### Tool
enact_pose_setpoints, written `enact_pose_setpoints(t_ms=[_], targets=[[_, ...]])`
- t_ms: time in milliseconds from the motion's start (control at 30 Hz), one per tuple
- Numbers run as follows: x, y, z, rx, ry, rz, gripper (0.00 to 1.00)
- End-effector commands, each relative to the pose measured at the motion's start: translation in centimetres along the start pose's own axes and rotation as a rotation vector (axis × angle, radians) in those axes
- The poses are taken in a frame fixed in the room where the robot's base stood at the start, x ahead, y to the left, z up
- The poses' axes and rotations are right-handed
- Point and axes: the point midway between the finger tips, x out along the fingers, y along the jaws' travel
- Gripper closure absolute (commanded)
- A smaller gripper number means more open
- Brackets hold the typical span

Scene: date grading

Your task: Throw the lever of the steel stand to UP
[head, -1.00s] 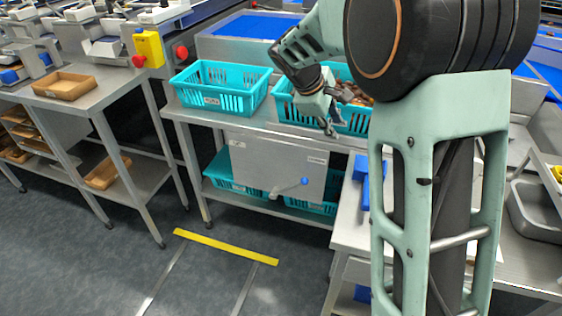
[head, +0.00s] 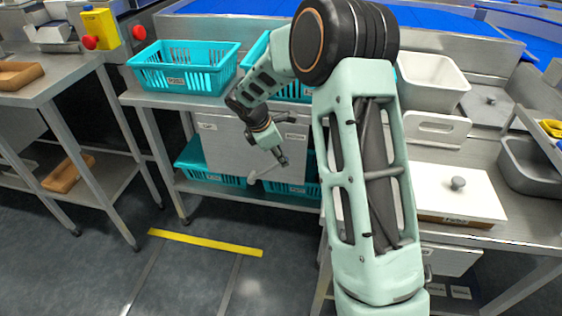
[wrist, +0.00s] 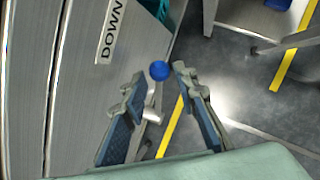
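The steel stand's front panel (head: 228,150) hangs below the tabletop, with a lever (head: 262,173) low on it. The lever slants up to the right from its pivot; its knob is hidden by my gripper in the head view. In the wrist view the blue knob (wrist: 160,71) shows between my fingertips, with the grey lever shaft (wrist: 152,114) behind it. A label reading DOWN (wrist: 111,32) is on the panel. My gripper (head: 284,161) is open in front of the panel, fingers either side of the knob in the picture; contact cannot be told.
Turquoise baskets stand on the stand's top (head: 185,66) and on its lower shelf (head: 205,165). Another steel table (head: 50,90) is on the left. The floor in front, with a yellow strip (head: 205,243), is clear.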

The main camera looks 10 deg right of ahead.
Motion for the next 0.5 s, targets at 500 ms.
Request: enact_pose_setpoints(t_ms=[500], targets=[[1.57,0.02,0.07,0.001,-0.001,0.001,0.78]])
